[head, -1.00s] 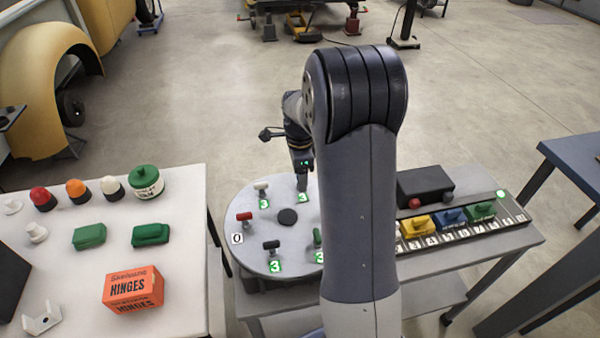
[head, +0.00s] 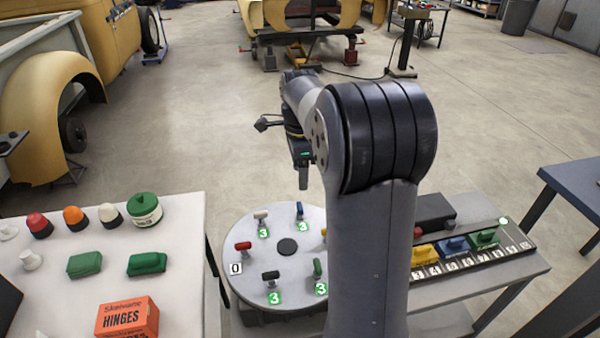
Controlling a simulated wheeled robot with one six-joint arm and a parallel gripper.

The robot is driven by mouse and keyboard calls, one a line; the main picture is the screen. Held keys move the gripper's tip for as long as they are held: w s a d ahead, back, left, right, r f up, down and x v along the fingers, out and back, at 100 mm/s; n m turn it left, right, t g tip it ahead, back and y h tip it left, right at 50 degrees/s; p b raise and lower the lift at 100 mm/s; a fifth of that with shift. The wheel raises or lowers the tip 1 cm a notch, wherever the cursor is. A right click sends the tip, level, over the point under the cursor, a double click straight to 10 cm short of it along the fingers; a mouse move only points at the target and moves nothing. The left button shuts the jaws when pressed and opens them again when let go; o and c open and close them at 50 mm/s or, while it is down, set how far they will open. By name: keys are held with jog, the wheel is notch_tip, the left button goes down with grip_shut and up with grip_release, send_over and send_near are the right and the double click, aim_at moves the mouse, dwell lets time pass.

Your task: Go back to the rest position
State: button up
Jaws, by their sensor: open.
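My gripper (head: 303,182) hangs pointing down above the far side of the round grey turntable (head: 262,226), clear of everything on it. Its fingers are small and partly turned away in this view, and nothing shows between them. The turntable carries several small levers with coloured handles: red (head: 243,247), white (head: 261,216), blue (head: 300,209), black (head: 271,276) and green (head: 317,267). A yellow one is mostly hidden behind my arm. Green number 3 tags stand by several levers, and a 0 tag is by the red one.
A white table (head: 185,285) at left holds coloured domes, green blocks, a green-lidded tin (head: 144,209) and an orange hinges box (head: 127,318). At right, a numbered rail (head: 515,244) holds yellow, blue and green blocks. A blue table (head: 577,180) stands further right.

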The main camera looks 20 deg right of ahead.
aim_at(300, 205)
notch_tip(300, 205, down, 11)
jog(key=shift+p, duration=0.5)
jog(key=shift+r, duration=0.1)
dwell(0.4)
